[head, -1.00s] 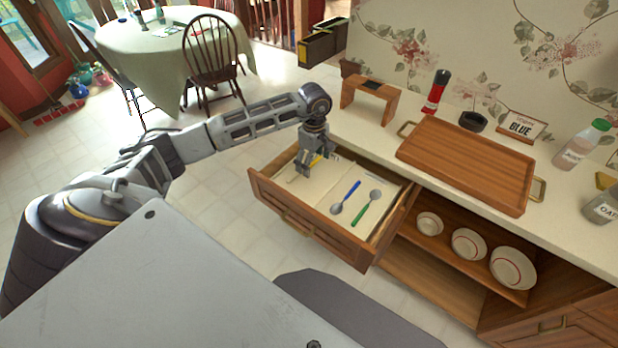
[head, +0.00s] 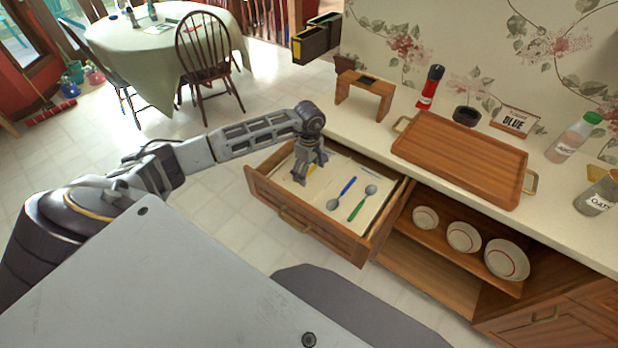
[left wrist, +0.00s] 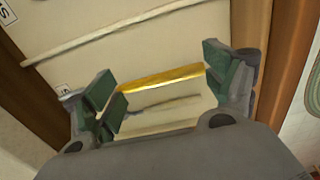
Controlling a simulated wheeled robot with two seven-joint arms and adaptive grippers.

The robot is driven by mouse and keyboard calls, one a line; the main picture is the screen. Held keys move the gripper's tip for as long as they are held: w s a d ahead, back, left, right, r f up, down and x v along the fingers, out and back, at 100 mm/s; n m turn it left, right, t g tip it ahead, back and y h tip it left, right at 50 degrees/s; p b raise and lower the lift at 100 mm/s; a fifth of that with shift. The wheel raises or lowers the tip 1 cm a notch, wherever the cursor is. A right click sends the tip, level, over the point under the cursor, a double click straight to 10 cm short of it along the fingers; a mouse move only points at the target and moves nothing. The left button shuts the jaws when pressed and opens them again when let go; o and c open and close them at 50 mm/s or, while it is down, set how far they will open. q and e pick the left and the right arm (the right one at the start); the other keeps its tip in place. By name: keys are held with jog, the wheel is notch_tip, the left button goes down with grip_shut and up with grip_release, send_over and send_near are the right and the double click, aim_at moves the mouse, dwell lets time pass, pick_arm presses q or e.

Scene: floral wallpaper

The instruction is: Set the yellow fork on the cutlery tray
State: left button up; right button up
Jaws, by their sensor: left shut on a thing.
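The yellow fork (left wrist: 160,77) shows as a yellow bar between the finger pads in the left wrist view; its tines cannot be made out. My left gripper (head: 310,172) is inside the open drawer (head: 308,222), low over its pale bottom, shut on the yellow fork. Its fingers (left wrist: 158,88) stand apart at the two ends of the yellow bar. In the head view the fingers hide most of the fork. A wooden tray (head: 462,160) with brass handles lies empty on the counter, right of the drawer. My right gripper is not in view.
A blue-handled spoon (head: 348,186) and a green-handled spoon (head: 357,209) lie in the drawer. Bowls (head: 464,237) sit on the shelf below.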

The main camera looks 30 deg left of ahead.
pick_arm(q)
jog(key=shift+f, duration=1.85)
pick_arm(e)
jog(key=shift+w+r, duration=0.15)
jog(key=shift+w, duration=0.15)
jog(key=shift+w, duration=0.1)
pick_arm(q)
jog(key=shift+f, duration=0.15)
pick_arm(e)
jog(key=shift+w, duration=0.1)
